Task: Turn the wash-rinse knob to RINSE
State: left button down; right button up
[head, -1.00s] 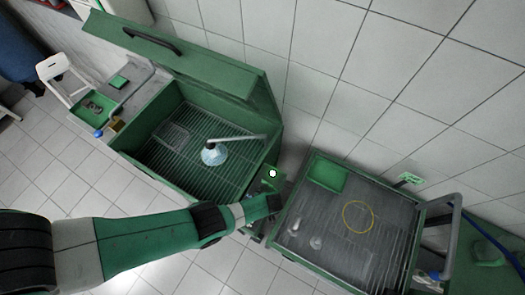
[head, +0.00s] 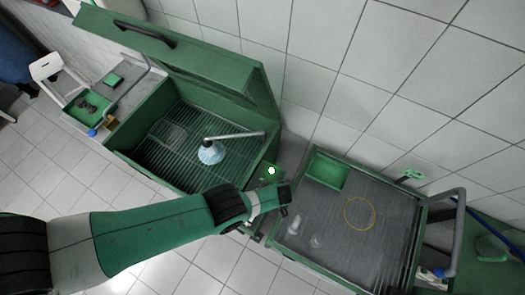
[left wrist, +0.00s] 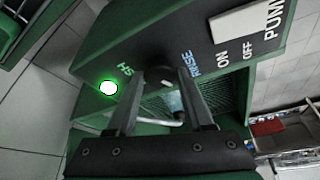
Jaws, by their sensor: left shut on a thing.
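The wash-rinse knob (left wrist: 158,75) is a dark round knob on the green control panel (left wrist: 108,42) of the parts washer. My left gripper (left wrist: 161,82) is shut on it, with one finger on each side. A green-ringed white lamp (left wrist: 108,88) glows beside the "SH" lettering. In the head view my left gripper (head: 285,194) is at the washer's right end, near the lit lamp (head: 271,171). The gripper hides the knob there. My right gripper is not in view.
The washer's basin (head: 165,170) stands open, its green lid (head: 185,55) raised, with a spray-like fitting (head: 211,152) inside. Right of my gripper is a cart (head: 335,235) with a green tray (head: 327,170) and a yellow ring (head: 360,214). A white switch plate (left wrist: 247,20) is near the "ON" and "OFF" lettering.

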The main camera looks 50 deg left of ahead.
pick_arm(q)
jog(key=shift+c, duration=1.5)
grip_release()
jog(key=p+v, duration=0.6)
jog(key=v, duration=0.1)
jog(key=shift+r, duration=0.25)
jog(key=shift+s+d, duration=0.1)
jog(key=shift+d, duration=0.05)
